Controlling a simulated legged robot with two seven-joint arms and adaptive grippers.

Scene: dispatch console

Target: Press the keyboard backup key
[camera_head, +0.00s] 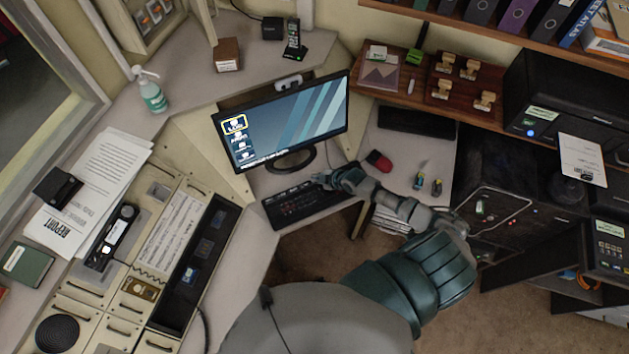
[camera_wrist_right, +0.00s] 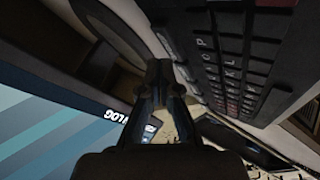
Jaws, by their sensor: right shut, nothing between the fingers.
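The black keyboard (camera_head: 300,206) lies on the corner desk in front of the monitor. My right gripper (camera_head: 322,180) is shut and empty, at the keyboard's upper right edge in the head view. In the right wrist view my right gripper (camera_wrist_right: 160,72) points at the edge of the keyboard (camera_wrist_right: 245,55), with its fingertips close beside the keys. I cannot tell whether they touch a key. Letter keys and some reddish keys show there; the backup key cannot be picked out. My left gripper is not in view.
The monitor (camera_head: 290,119) stands close behind the keyboard. A red and black mouse (camera_head: 378,161) lies to the right. A console panel (camera_head: 150,262) with a handset (camera_head: 117,232) is at left.

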